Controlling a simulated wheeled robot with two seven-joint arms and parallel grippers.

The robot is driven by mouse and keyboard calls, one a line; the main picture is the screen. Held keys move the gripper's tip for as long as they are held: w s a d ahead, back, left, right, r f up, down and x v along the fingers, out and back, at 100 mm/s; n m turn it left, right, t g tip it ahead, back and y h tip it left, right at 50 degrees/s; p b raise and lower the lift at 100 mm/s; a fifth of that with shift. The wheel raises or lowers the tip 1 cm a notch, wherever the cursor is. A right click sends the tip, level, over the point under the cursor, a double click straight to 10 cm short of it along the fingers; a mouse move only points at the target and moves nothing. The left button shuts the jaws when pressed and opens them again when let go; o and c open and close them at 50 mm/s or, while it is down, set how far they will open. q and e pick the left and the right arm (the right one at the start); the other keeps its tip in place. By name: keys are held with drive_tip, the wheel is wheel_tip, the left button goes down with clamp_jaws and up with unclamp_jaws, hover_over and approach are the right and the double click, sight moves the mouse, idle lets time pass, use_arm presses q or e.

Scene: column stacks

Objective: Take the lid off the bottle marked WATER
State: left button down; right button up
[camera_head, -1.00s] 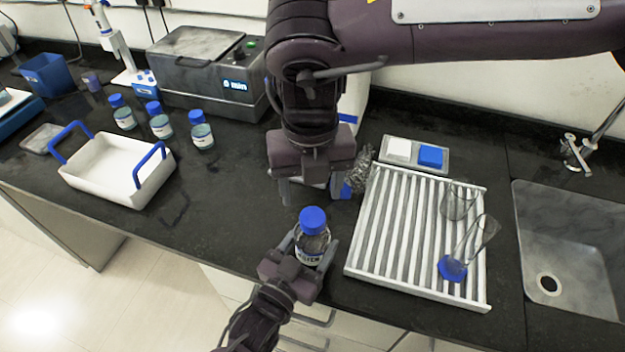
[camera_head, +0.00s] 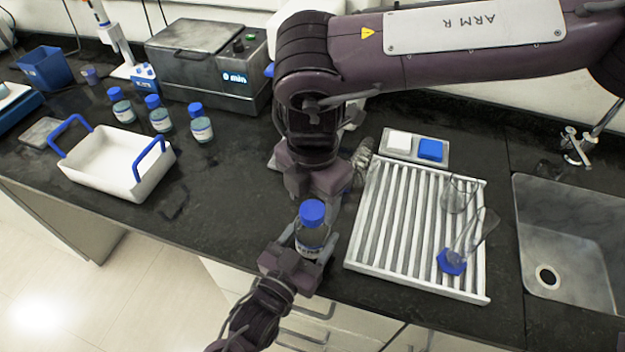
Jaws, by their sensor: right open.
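A clear bottle (camera_head: 309,240) with a white label stands upright near the front edge of the counter. The label's lettering is too small to read fully. Its blue lid (camera_head: 312,212) is on top. My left gripper (camera_head: 309,254) comes from below and is shut on the bottle's body, with a finger on each side. My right gripper (camera_head: 318,196) is open, just behind the lid in the picture. Its fingers are partly hidden by the lid and its own body, so I cannot tell if they touch the lid.
A white drying rack (camera_head: 365,240) with glassware stands right of the bottle, and a sink (camera_head: 570,215) beyond it. A white tray with blue handles (camera_head: 100,165) stands at the left. Several blue-capped bottles (camera_head: 160,117) stand behind it. The counter between tray and bottle is mostly clear.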

drive_tip(key=shift+f, duration=1.15)
drive_tip(key=c, duration=1)
drive_tip(key=n, duration=0.6)
drive_tip(key=shift+r, duration=0.2)
drive_tip(key=shift+r, duration=0.95)
